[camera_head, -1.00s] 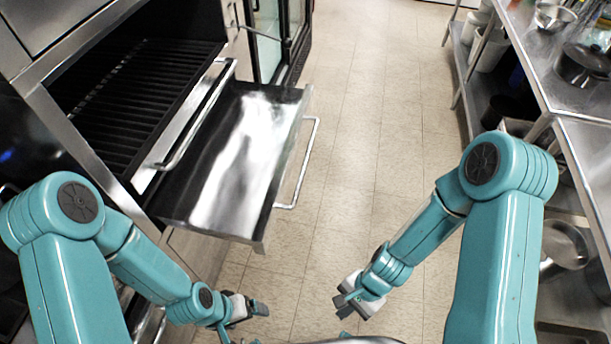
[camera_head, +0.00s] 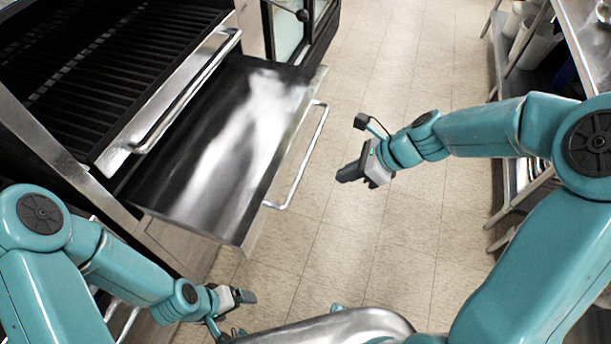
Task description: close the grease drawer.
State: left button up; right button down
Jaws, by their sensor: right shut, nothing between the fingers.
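The grease drawer (camera_head: 215,150) is a shiny metal tray pulled out from under the grill on the left. Its bar handle (camera_head: 303,160) runs along its right-hand front edge. My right gripper (camera_head: 345,177) is shut and empty. It appears to the right of the handle in the picture, over the floor, with a gap between them. Its fingers point left toward the handle. My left gripper (camera_head: 246,297) is low in the picture, below the drawer's near corner and apart from it. Its fingers are small here and I cannot tell whether they are parted.
The dark grill (camera_head: 105,60) with its own front handle (camera_head: 190,92) stands above the drawer. A glass-door cabinet (camera_head: 290,30) is beyond it. A metal shelf unit (camera_head: 575,40) lines the right side. The tiled floor (camera_head: 400,240) between is clear.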

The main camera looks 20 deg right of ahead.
pick_arm(q)
notch_tip(320, 180, down, 4)
jog(key=b, duration=0.3)
jog(key=shift+w+f, duration=0.1)
jog(key=shift+w, duration=0.05)
pick_arm(e)
jog(key=w+r+x, duration=0.1)
jog(key=w+x, duration=0.1)
jog(key=x, duration=1)
jog(key=shift+w+t, duration=0.35)
jog(key=shift+t, duration=0.05)
